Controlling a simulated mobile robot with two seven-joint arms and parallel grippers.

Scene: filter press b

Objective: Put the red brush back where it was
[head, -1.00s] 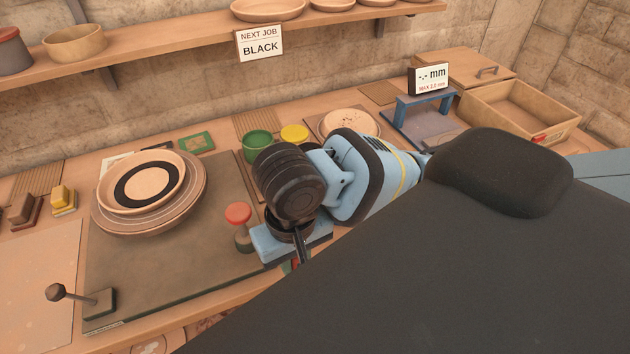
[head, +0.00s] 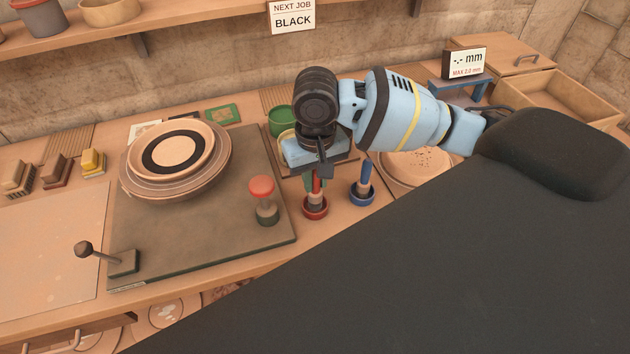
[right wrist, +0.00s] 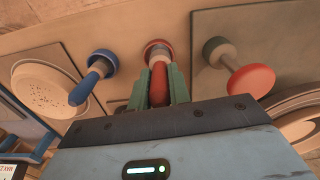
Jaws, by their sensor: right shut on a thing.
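The red brush (head: 316,182) stands upright in my right gripper (head: 313,176). Its green fingers are shut on the red handle, which also shows in the right wrist view (right wrist: 159,82). The brush's lower end is in line with the red-rimmed round holder (head: 315,208) and appears inside its ring; I cannot tell whether it rests on the bottom. In the right wrist view the holder (right wrist: 157,46) sits just beyond the fingertips. My left gripper is not in view.
A blue brush (head: 363,178) stands in a blue holder close on the right. A red-topped knob (head: 262,190) stands on the left, on the dark board (head: 200,245) with the stacked plates (head: 178,158). A green pot (head: 281,121) is behind.

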